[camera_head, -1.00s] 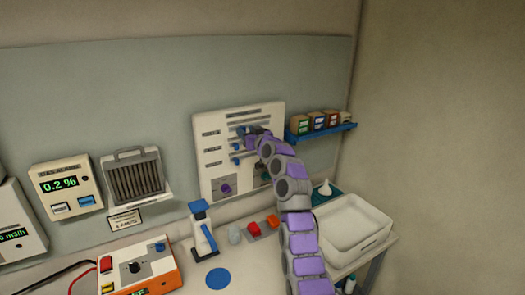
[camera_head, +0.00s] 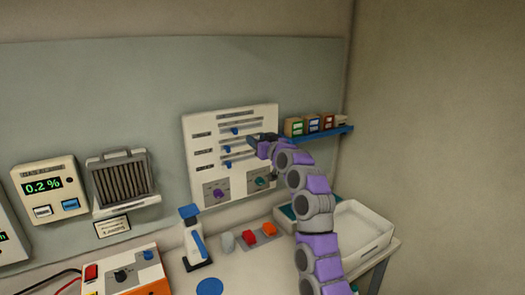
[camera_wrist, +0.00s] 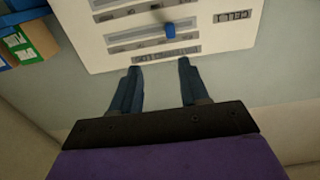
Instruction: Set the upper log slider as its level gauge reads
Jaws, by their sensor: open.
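A white panel (camera_head: 214,117) on the wall carries several horizontal slots with blue slider knobs. The upper slider's blue knob (camera_head: 235,130) stands near mid-slot in the head view; the same knob (camera_wrist: 170,31) shows above my fingers in the wrist view, where the panel appears upside down. A small dark-framed window (camera_head: 203,134) lies left of the upper slot and also shows in the wrist view (camera_wrist: 232,16); its reading is too small to tell. My gripper (camera_wrist: 157,78) is open and empty, apart from the knob. In the head view my gripper (camera_head: 257,143) is right of the knobs.
A purple knob (camera_head: 219,193) and a teal knob (camera_head: 260,181) sit low on the panel. A blue shelf (camera_head: 323,134) with small boxes is close on the right. A white tray (camera_head: 350,240) and a blue-handled device (camera_head: 195,236) stand on the counter below.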

